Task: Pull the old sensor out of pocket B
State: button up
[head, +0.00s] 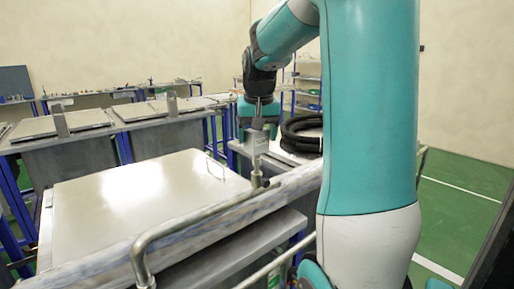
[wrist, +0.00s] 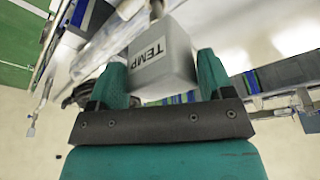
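A grey box-shaped sensor marked "TEMP" (wrist: 160,58) sits between the two teal fingers of my gripper (wrist: 158,78) in the wrist view. The fingers are closed against its sides. In the head view my gripper (head: 258,112) points down above the sensor's grey body (head: 257,143). A thin metal stem (head: 256,170) runs down from the sensor to beside the rail along the lidded tank. Whether the stem's lower end is inside a pocket cannot be told. No pocket letter can be read.
A large closed metal lid (head: 130,205) with a wire handle lies left of the sensor. A bent pipe handrail (head: 190,222) runs along the front edge. Black coiled hose (head: 303,132) lies behind on the right. More lidded tanks stand at the back left.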

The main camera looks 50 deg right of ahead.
jog(key=shift+r+p, duration=2.25)
jog(key=shift+r, duration=0.4)
jog(key=shift+r+p, duration=2.1)
jog(key=shift+r, duration=0.45)
jog(key=shift+f, duration=0.1)
